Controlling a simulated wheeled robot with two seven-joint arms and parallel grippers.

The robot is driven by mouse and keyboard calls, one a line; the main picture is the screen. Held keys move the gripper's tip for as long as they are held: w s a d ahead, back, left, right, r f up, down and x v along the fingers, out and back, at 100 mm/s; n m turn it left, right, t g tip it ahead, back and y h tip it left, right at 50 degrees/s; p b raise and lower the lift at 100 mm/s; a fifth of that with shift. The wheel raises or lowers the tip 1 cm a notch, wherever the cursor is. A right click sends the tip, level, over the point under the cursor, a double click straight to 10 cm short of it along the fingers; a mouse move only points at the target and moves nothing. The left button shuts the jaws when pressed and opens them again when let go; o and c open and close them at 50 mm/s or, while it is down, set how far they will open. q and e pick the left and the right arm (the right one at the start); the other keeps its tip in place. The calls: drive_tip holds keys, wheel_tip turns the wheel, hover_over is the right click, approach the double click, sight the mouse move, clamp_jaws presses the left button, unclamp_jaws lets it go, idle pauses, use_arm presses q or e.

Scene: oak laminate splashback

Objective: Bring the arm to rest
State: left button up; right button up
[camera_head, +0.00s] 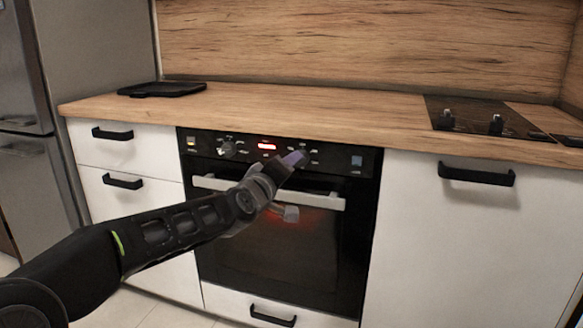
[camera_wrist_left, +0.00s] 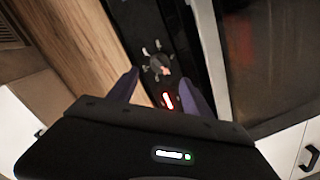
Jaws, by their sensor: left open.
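My left arm reaches in from the left in the head view, and its left gripper (camera_head: 293,160) is in front of the oven's control panel (camera_head: 338,160). In the left wrist view the left gripper (camera_wrist_left: 160,85) has its two purple fingers apart with nothing held between them. A round knob (camera_wrist_left: 160,66) and the lit red display (camera_wrist_left: 168,101) show beyond the fingertips. The red display also shows in the head view (camera_head: 267,146). I cannot tell whether a fingertip touches the panel. My right gripper is in neither view.
The oven door handle (camera_head: 325,201) runs just below the gripper. A wooden counter (camera_head: 300,107) is above the oven, with a black tray (camera_head: 162,89) at left and a hob (camera_head: 480,118) at right. White cabinets (camera_head: 460,240) flank the oven. A fridge (camera_head: 25,100) stands far left.

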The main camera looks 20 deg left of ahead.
use_arm(q)
drive_tip(key=shift+s, duration=0.3)
